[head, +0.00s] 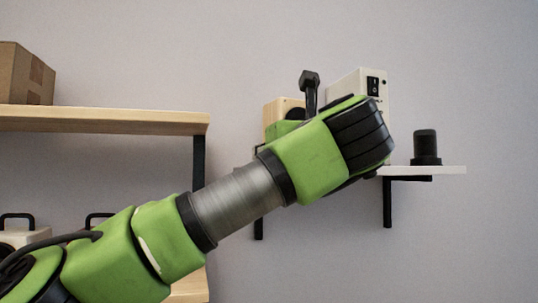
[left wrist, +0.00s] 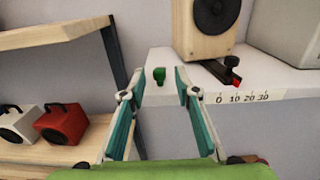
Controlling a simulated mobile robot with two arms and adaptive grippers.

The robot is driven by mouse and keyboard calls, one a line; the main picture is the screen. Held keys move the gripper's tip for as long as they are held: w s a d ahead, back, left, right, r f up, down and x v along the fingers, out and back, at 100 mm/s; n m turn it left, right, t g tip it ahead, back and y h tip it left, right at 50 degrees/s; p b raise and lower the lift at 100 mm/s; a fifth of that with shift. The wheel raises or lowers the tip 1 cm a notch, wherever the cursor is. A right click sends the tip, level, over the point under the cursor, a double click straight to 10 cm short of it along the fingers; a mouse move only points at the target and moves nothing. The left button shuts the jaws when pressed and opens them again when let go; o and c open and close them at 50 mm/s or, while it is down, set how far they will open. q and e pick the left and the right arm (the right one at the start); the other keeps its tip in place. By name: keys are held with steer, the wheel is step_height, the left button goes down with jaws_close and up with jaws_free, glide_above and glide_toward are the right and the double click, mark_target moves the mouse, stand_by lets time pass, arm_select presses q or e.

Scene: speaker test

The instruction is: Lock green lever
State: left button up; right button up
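A small green piece (left wrist: 159,76), which looks like the green lever, stands on the white shelf in the left wrist view. My left gripper (left wrist: 158,84) is open, with its two teal fingers apart and empty. The green piece appears between the fingertips in the picture; I cannot tell whether it is level with them or beyond them. In the head view my left arm (head: 235,208) reaches across to the shelf, and its wrist hides the fingers and the green piece. My right gripper is in neither view.
A wooden speaker (left wrist: 208,27) stands on the white shelf (head: 448,170), beside a red-tipped black lever (left wrist: 230,72) and a number scale (left wrist: 243,98). A white box (head: 348,82) and black cylinder (head: 426,147) are to the right. A wooden rack (head: 120,119) stands left.

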arm_select(q)
steer(key=v, duration=0.9)
